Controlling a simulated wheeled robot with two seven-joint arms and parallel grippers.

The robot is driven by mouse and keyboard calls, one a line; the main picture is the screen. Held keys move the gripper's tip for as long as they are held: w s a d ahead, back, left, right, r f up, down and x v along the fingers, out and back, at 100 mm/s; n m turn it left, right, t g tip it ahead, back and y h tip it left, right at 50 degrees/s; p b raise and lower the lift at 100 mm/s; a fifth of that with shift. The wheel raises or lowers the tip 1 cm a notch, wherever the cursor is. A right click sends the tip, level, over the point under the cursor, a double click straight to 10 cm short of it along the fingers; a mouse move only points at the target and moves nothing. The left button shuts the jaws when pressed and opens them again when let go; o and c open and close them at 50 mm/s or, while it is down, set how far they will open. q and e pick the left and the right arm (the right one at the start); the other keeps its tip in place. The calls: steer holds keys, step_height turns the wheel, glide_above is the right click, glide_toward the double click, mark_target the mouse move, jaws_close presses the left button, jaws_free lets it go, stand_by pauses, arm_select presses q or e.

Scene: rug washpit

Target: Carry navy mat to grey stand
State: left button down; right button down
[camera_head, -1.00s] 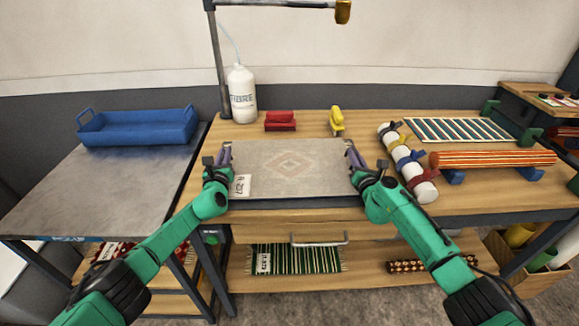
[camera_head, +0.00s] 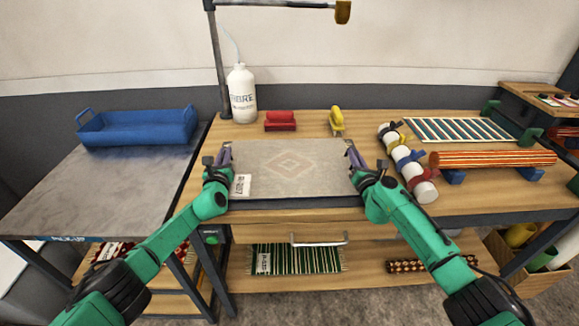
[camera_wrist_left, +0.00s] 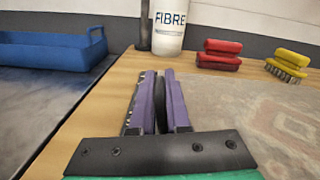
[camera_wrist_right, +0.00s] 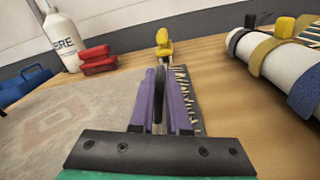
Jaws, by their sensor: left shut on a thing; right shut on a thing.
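The mat (camera_head: 290,166) lies flat on the wooden bench between my grippers. It looks grey rather than navy, with a pale diamond pattern and a white label at its left front corner. My left gripper (camera_head: 223,158) is shut on its left edge and my right gripper (camera_head: 354,158) on its right edge. The mat shows beside the purple fingers in the left wrist view (camera_wrist_left: 285,112) and the right wrist view (camera_wrist_right: 85,108). The grey-topped stand (camera_head: 95,190) is to the left of the bench, its front area bare.
A blue tray (camera_head: 138,128) sits at the stand's back. A white bottle (camera_head: 242,95), red brush (camera_head: 280,121) and yellow brush (camera_head: 336,121) stand behind the mat. A white roll with straps (camera_head: 409,165) and a striped roll (camera_head: 490,159) lie to the right. A lamp pole (camera_head: 216,65) rises at the bench's back left.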

stand_by(0.4)
